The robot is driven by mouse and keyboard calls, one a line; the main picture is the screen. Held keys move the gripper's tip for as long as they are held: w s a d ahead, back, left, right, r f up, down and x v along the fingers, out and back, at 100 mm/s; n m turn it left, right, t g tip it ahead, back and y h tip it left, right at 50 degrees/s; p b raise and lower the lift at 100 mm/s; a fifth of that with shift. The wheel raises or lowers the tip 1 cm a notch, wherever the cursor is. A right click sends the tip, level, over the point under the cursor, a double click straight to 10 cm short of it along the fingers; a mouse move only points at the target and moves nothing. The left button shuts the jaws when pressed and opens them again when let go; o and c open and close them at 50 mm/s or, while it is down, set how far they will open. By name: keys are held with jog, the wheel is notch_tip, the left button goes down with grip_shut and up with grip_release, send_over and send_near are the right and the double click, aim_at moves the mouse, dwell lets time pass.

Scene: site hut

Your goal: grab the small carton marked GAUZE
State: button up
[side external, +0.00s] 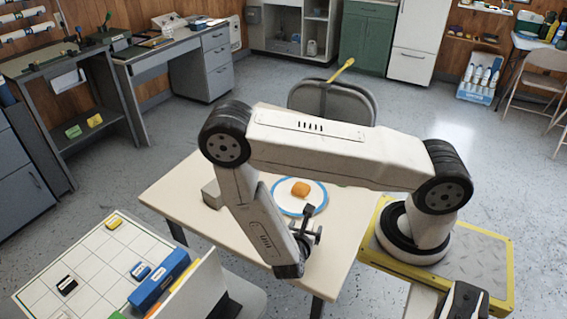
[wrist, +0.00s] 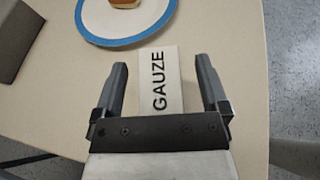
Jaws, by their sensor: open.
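The white GAUZE carton (wrist: 173,66), with black lettering running along it, lies on the pale table (wrist: 235,60) in the wrist view. My gripper (wrist: 161,61) is open, with one finger on each side of the carton and a visible gap on both sides. The carton's near end is hidden behind the gripper body. In the side external view my gripper (side external: 313,222) is low over the table's front part. I cannot make out the carton there.
A white plate with a blue rim (side external: 276,204) holds an orange-brown item (side external: 300,189) just beyond the carton. A grey block (side external: 210,195) stands at the table's left. A chair (side external: 331,97) is behind the table. The table's right edge is close to my gripper.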

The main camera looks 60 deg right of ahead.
jog(key=shift+c, duration=0.2)
grip_shut()
jog(key=shift+r, duration=0.1)
jog(key=shift+r, duration=4.9)
